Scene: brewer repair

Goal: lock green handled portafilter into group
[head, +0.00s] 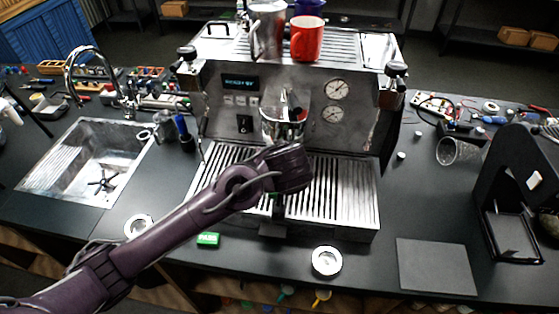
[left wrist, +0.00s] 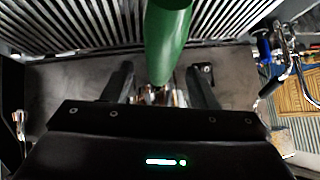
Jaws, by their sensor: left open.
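The espresso machine (head: 290,130) stands mid-counter, and its metal group (head: 284,128) shows at the front above the slatted drip tray (head: 345,195). My left gripper (head: 288,170) is in front of the group, over the drip tray, and hides part of the tray. In the left wrist view the green handle (left wrist: 167,40) of the portafilter comes down from the top between the two fingers of the left gripper (left wrist: 161,72). The fingers are apart, with a gap visible on each side of the handle. The portafilter's head is out of that view, so its seating cannot be told. My right gripper is not in view.
A red mug (head: 308,40) and a metal pitcher (head: 268,30) stand on the machine. A sink (head: 60,165) is at left. A round metal piece (head: 326,261), a green box (head: 207,239) and a dark mat (head: 435,266) lie in front. A black grinder-like stand (head: 520,165) is at right.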

